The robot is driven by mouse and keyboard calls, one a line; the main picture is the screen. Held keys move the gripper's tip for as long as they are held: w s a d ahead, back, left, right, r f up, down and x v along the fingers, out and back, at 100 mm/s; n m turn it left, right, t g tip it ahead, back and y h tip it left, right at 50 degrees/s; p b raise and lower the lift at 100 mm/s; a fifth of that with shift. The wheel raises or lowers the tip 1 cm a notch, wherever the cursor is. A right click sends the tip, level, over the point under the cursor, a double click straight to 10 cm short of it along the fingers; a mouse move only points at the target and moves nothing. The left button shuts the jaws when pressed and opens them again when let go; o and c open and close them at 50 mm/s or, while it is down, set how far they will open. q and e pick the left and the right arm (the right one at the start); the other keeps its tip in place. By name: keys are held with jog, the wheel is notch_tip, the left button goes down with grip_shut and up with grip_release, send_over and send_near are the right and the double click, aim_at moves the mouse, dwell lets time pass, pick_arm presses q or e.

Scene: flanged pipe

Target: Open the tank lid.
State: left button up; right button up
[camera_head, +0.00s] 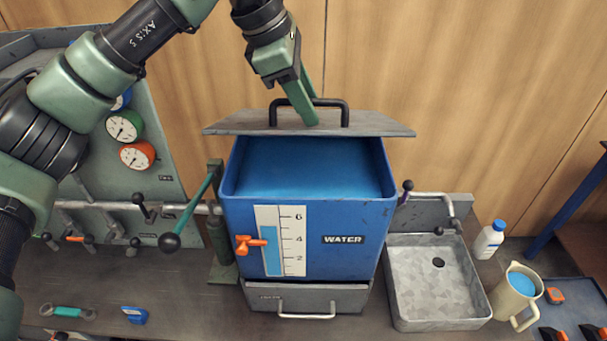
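The blue water tank (360,215) stands on the bench in the middle of the head view. Its grey lid (235,124) is off the front of the opening, so the blue inside (305,168) shows. The lid appears flat or slightly tilted at the tank's back edge; whether it touches the tank there is unclear. My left gripper (310,110) reaches down from above with its fingers at the lid's black handle (345,112), and appears closed around its bar. My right gripper is not in view.
A grey sink (435,280) with a tap is right of the tank. A jug (513,293) and a white bottle (488,240) stand beyond it. A green lever (190,212) with a black knob is close to the tank's left. A gauge panel (125,160) is at left.

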pick_arm(q)
jog(key=s+f+b, duration=0.3)
jog(key=f+b, duration=0.1)
jog(key=f, duration=0.4)
jog(key=shift+s, duration=0.15)
jog(key=shift+a, duration=0.1)
